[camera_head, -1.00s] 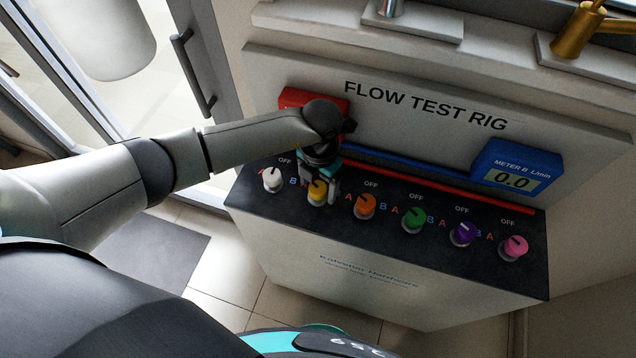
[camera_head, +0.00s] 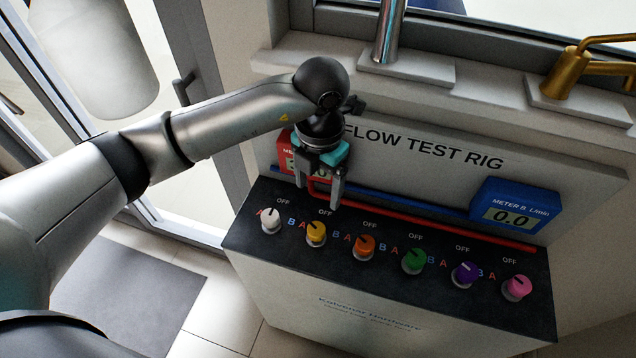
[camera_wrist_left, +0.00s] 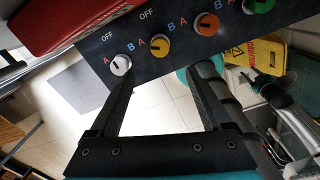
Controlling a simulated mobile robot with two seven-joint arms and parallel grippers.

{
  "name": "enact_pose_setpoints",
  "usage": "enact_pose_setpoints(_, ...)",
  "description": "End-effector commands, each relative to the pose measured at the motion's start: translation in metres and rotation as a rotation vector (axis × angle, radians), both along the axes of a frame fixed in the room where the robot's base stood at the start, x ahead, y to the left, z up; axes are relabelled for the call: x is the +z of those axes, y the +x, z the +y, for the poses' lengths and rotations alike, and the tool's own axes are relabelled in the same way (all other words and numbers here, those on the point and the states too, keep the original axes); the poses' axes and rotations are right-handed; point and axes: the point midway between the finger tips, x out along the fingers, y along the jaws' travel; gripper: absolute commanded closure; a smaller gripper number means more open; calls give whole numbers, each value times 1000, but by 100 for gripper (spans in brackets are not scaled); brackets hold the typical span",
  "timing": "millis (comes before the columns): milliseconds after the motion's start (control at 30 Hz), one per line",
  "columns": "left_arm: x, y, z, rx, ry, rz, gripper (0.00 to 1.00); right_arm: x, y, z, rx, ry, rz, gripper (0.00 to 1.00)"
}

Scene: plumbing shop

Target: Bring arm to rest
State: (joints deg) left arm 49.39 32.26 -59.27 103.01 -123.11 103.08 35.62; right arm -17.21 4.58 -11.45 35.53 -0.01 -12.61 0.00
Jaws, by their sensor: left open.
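My left arm (camera_head: 240,115) comes in from the left in the head view and reaches over the flow test rig (camera_head: 400,300). My left gripper (camera_head: 318,203) is open and empty, pointing down above the back of the rig's dark top. It is apart from the knobs and partly hides the red meter (camera_head: 291,160). The yellow knob (camera_head: 316,233) is just below the gripper in the head view. In the left wrist view, the two fingers (camera_wrist_left: 165,75) are spread with nothing between them. The right gripper is not in view.
White (camera_head: 271,220), orange (camera_head: 363,247), green (camera_head: 414,260), purple (camera_head: 465,274) and pink (camera_head: 517,287) knobs line the rig. The blue meter (camera_head: 515,207) reads 0.0. A chrome tap (camera_head: 389,35) and a brass tap (camera_head: 565,70) stand behind. A glass door is at left.

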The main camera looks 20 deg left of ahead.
Motion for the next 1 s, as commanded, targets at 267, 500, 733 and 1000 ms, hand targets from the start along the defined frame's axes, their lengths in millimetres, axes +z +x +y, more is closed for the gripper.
enact_pose_setpoints(267, 6, 0, 0, 0, 1, 1, 18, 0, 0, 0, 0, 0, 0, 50)
enact_pose_setpoints(500, 5, 0, 0, 0, 0, 1, 18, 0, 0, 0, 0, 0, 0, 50)
enact_pose_setpoints(733, 2, -6, -17, -22, -71, 12, 18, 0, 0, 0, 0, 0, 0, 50)
enact_pose_setpoints(1000, 27, -56, -147, -104, -696, 84, 18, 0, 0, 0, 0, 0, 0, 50)
